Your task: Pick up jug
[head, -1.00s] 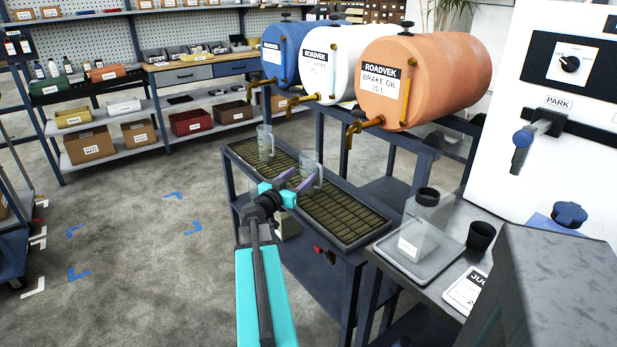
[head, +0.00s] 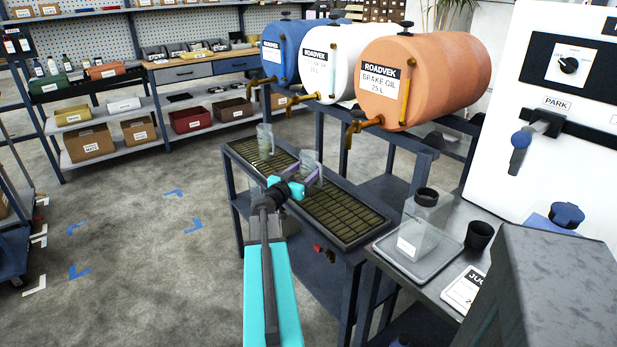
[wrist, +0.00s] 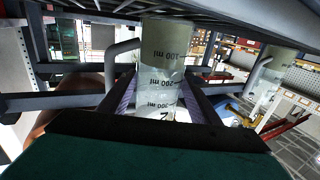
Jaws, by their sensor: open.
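The nearer clear jug (head: 309,160) stands on the slatted drip tray (head: 345,213) below the drums. My gripper (head: 303,178) is open, with its purple fingers at this jug. In the wrist view, which looks upside down, the jug (wrist: 161,65) with ml markings stands between the two fingers (wrist: 163,100). Its handle (wrist: 122,47) is on the left there. I cannot tell whether the fingers touch it. A second clear jug (head: 265,141) stands farther back on the tray; it also shows at the right of the wrist view (wrist: 266,78).
Blue, white and orange drums (head: 425,80) with brass taps (head: 358,125) overhang the tray's far side. A clear container (head: 420,225) and a black cup (head: 479,236) are on the bench at right. Open floor (head: 130,230) lies to the left.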

